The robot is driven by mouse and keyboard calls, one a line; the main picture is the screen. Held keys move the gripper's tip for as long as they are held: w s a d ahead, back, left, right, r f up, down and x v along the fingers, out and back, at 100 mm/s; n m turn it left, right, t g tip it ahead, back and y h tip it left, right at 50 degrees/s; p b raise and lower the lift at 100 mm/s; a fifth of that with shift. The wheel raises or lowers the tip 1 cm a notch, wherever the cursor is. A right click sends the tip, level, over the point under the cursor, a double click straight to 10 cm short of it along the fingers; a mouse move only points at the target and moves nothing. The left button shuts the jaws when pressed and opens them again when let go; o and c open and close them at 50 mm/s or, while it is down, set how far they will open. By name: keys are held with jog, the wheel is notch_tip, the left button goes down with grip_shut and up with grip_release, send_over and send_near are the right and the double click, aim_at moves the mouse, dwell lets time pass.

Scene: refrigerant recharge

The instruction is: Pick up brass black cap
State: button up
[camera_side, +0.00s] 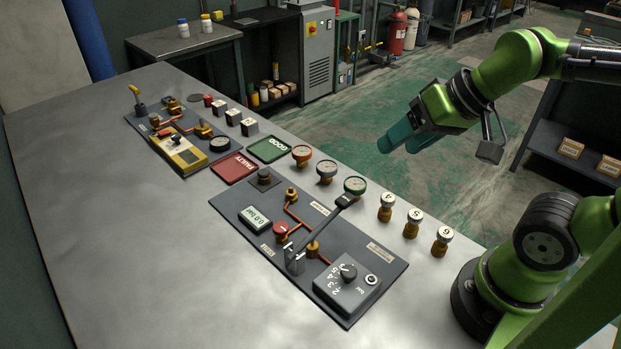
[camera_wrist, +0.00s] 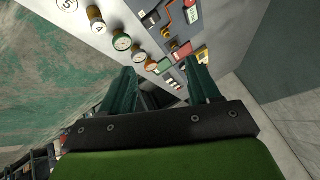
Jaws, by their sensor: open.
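I cannot single out a brass black cap for certain. A small dark round cap (camera_side: 264,176) sits on a dark square base at the back corner of the near grey panel (camera_side: 235,202). Bare brass fittings (camera_side: 291,194) stand on the same panel, joined by copper pipe. Brass pieces with white numbered tops (camera_side: 414,216) stand in a row at the right; two also show in the wrist view (camera_wrist: 97,19). My gripper (camera_side: 396,140) is raised beyond the bench's right edge, away from these. Its green fingers (camera_wrist: 163,75) are apart and empty.
Several gauges (camera_side: 326,171) line the bench's right edge. Red FAULTY (camera_side: 234,167) and green GOOD (camera_side: 269,149) plates lie between the two panels. The bench's left side (camera_side: 110,240) is clear.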

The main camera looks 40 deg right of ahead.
jog(key=w+a+f+n+g, duration=0.2)
jog(key=w+g, duration=0.2)
jog(key=w, duration=1.1)
jog(key=n+g+h, duration=0.1)
jog(key=n+h, duration=0.1)
jog(key=n, duration=0.2)
send_over(264, 172)
jog(key=s, duration=0.2)
jog(key=f, duration=1.5)
jog(key=shift+w+d, duration=0.1)
jog(key=shift+w, duration=0.1)
jog(key=shift+w+f, duration=0.25)
jog(key=shift+f, duration=0.7)
jog(key=shift+w+f, duration=0.3)
jog(key=shift+f, duration=0.6)
jog(key=shift+w+f, duration=0.25)
jog(key=shift+f, duration=0.7)
jog(key=shift+c, duration=0.3)
jog(key=c, duration=1)
jog(key=shift+c, duration=0.2)
